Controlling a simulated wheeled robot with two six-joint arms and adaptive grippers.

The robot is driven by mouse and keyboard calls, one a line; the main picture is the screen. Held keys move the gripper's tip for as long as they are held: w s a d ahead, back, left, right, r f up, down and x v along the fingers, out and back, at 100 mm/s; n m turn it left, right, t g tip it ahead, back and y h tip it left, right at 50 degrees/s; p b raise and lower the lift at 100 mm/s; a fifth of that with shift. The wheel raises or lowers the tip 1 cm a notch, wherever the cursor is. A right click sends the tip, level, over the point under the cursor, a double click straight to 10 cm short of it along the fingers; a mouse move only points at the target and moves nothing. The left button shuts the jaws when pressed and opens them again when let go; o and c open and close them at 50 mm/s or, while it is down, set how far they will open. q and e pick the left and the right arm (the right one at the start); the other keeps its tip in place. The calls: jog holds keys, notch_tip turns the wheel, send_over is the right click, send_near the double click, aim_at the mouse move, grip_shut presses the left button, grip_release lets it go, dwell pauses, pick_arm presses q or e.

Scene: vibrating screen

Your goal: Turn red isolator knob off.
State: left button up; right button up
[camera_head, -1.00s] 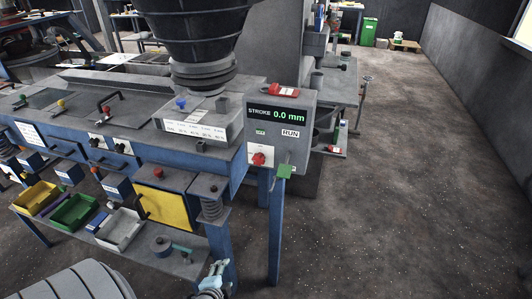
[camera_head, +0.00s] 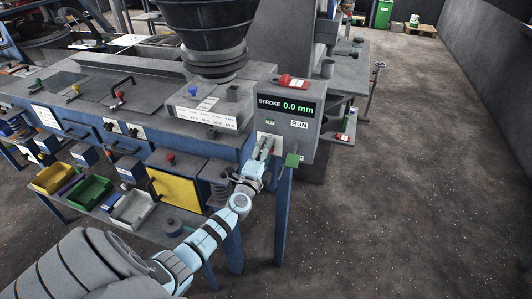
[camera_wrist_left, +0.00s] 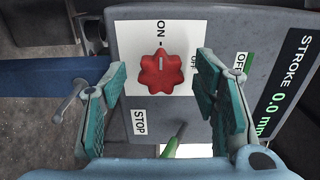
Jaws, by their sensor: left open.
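The red isolator knob (camera_wrist_left: 162,72) sits on a white plate (camera_wrist_left: 125,38) with ON and OFF labels. In the left wrist view its pointer mark lines up with the ON side. The plate is on the grey control box (camera_head: 300,140), whose display reads STROKE 0.0 mm. My left gripper (camera_wrist_left: 160,100) is open, with teal finger pads on either side of the knob in that view; contact cannot be told. In the head view my left gripper (camera_head: 262,150) is in front of the box and hides the knob. My right gripper is not in view.
A red item (camera_head: 292,81) lies on top of the box. The blue-framed machine with a yellow panel (camera_head: 175,188) and bins stands left. The floor at right is clear.

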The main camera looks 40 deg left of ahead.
pick_arm(q)
jog(key=shift+w, duration=0.1)
jog(key=c, duration=1.1)
